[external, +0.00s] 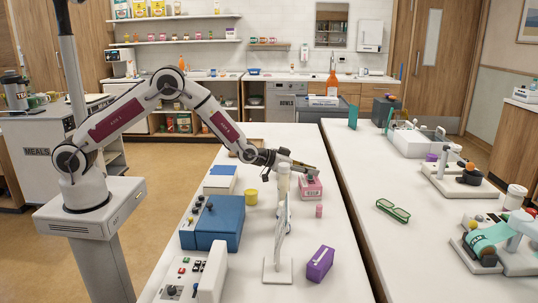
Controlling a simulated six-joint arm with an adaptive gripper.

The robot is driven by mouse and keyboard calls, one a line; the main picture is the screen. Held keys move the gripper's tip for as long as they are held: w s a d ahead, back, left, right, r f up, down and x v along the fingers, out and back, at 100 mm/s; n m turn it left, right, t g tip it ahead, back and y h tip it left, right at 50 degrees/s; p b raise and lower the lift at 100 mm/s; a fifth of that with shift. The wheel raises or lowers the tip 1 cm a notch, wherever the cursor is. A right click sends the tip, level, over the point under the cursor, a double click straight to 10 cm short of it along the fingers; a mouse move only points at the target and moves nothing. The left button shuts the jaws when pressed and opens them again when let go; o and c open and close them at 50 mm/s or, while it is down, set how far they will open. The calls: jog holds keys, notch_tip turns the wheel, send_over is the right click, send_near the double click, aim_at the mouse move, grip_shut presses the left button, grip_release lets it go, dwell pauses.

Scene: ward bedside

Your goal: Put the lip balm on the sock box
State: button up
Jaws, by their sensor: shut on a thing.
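My gripper (312,168) reaches in from the left over the table, just above and behind a pink box (312,190) with a pale label. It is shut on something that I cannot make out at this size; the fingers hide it. The label is too small to read surely, but this may be the sock box. A small pink cylinder (319,211) stands on the table in front of the pink box, apart from the gripper. I cannot tell whether it is the lip balm or another item.
A white post stand (277,272) rises left of the pink box, close to my arm. A purple box (320,262) lies at the front. A yellow cup (251,197) and a blue case (222,220) stand left. Green glasses (393,210) lie on the right table, across a gap.

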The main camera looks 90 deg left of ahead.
jog(key=shift+f, duration=0.2)
jog(key=o, duration=0.8)
jog(key=shift+r, duration=0.2)
jog(key=shift+s+r, duration=0.1)
jog(key=shift+v, duration=5.85)
jog(key=shift+d, duration=0.1)
